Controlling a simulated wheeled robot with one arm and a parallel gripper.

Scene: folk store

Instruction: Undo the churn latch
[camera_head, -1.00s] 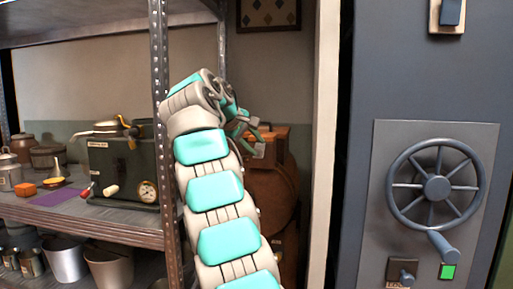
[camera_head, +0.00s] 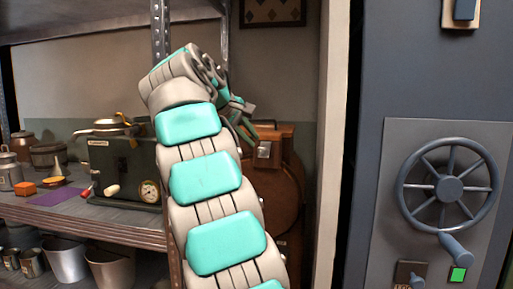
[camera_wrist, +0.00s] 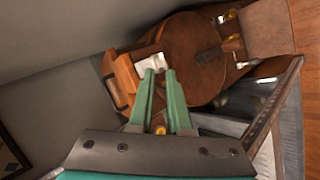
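The churn is a brown wooden barrel (camera_head: 285,190) behind the shelf post, with a lighter wooden block (camera_head: 280,131) on top. A pale metal plate, which looks like the latch (camera_head: 263,150), sits on that block. In the wrist view the churn's round face (camera_wrist: 198,55) is right of the fingers and the metal plate (camera_wrist: 150,62) is just beyond their tips. My gripper (camera_head: 252,122) is near the block's left side. Its green fingers (camera_wrist: 160,73) are slightly apart with nothing between them. I cannot tell whether they touch the plate.
A metal shelf (camera_head: 100,225) with a dark green box (camera_head: 120,165) and several pots stands at the left. A blue-grey cabinet with a handwheel (camera_head: 450,188) stands at the right. A pale post (camera_head: 333,150) lies between the churn and the cabinet.

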